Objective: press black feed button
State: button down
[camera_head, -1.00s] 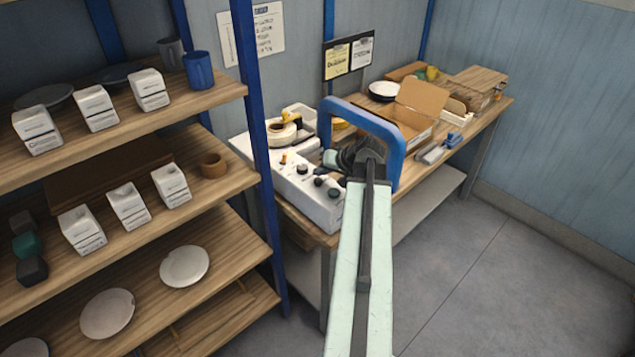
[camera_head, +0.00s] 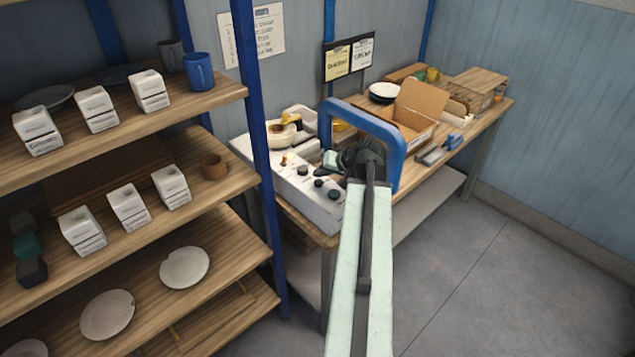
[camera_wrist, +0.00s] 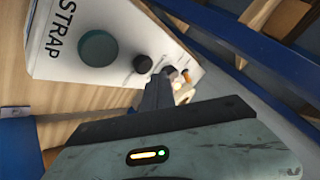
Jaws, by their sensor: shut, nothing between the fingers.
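The white machine (camera_head: 318,207) stands on the workbench, with a row of dark round controls on its top. The control nearest its front end (camera_head: 333,194) looks dark green in the wrist view (camera_wrist: 97,48). A smaller black button (camera_wrist: 143,64) sits beside it. My gripper (camera_wrist: 162,80) is shut and empty, its tip close to the black button in the wrist view; I cannot tell whether they touch. In the head view my gripper (camera_head: 332,160) is above the machine's right side, partly hidden by my arm. "STRAP" lettering shows on the panel.
A blue arch (camera_head: 391,150) rises from the machine around my wrist. A blue shelf post (camera_head: 258,120) stands just left of the machine. An open cardboard box (camera_head: 418,105) and a blue-handled tool (camera_head: 453,141) lie farther along the bench. The floor at right is clear.

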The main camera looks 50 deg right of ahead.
aim_at(321, 183)
dwell(0.7)
jog(key=shift+f+b, duration=0.4)
jog(key=shift+f+b, duration=0.6)
dwell(0.5)
jog(key=shift+r, duration=0.15)
jog(key=shift+r+p, duration=0.85)
jog(key=shift+p, duration=0.15)
notch_tip(321, 183, up, 5)
jog(key=p, duration=0.5)
jog(key=shift+r, duration=0.15)
